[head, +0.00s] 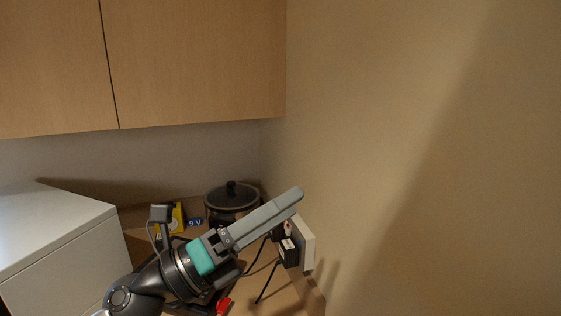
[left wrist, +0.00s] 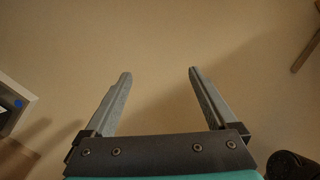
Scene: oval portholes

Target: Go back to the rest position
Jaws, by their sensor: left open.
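My left arm comes in from the lower left in the head view, with a teal band near the wrist. My left gripper (head: 297,193) points up and to the right, close to the beige wall. In the left wrist view my left gripper (left wrist: 160,73) has its two grey fingers well apart, with only plain wall between them. It is open and empty. My right gripper shows in neither view.
Wooden cabinets (head: 195,60) hang above. A white box-like unit (head: 60,225) stands at left. A lidded dark pot (head: 231,198) sits in the back corner. A pale wall box (head: 307,245) with black plugs (head: 289,252) and cables is below my gripper. A red object (head: 223,306) lies near the arm.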

